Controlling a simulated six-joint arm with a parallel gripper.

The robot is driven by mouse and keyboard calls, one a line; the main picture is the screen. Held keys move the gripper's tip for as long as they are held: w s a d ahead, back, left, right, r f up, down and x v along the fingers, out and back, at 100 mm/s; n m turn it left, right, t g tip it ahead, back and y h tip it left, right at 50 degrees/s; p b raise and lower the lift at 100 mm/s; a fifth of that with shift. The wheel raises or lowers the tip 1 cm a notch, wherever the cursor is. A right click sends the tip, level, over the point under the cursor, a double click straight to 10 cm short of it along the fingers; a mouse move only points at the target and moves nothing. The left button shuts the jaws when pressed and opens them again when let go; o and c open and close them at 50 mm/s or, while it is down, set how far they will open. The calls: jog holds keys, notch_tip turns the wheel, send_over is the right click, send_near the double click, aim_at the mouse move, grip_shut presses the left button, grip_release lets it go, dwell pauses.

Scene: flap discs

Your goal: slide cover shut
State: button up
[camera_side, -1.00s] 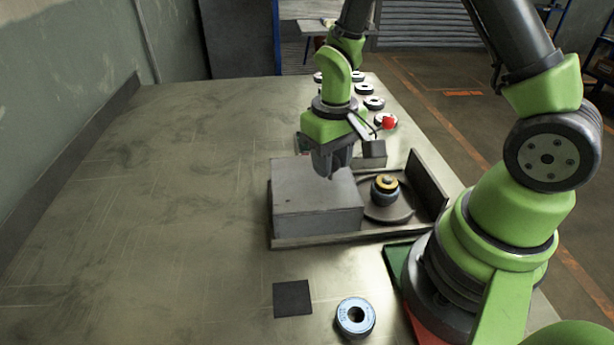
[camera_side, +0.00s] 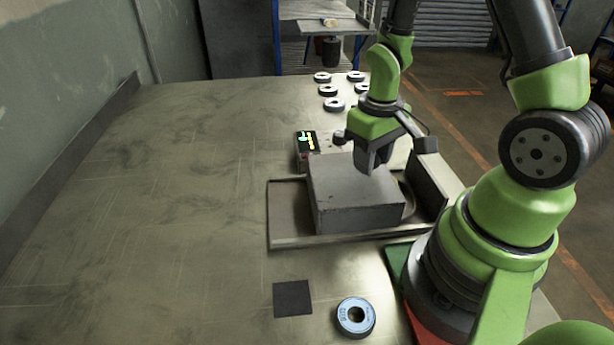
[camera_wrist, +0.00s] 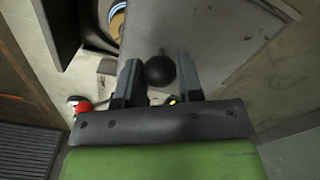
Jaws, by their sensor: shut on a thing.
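The cover (camera_side: 358,202) is a grey box-shaped hood on a tray with low rails (camera_side: 290,215). It stands toward the tray's right part and hides most of the round fixture behind it. My gripper (camera_side: 376,168) is at the top of the cover, pointing down. In the wrist view the cover's grey top (camera_wrist: 205,35) shows, with a round black knob (camera_wrist: 160,70) between the two fingers of my gripper (camera_wrist: 160,82). The gripper is shut on this knob. A sliver of the yellow-ringed fixture (camera_wrist: 117,20) shows beside the cover in the wrist view.
A dark upright plate (camera_side: 433,180) stands at the tray's right end. A small box with lit symbols (camera_side: 307,146) stands behind the tray. Several flap discs (camera_side: 333,104) lie at the back. A disc (camera_side: 356,317) and dark square (camera_side: 293,298) lie in front. The left table is clear.

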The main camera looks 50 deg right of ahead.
jog(key=shift+s+d, duration=2.25)
jog(key=shift+d, duration=0.1)
jog(key=o, duration=0.7)
jog(key=shift+r, duration=4)
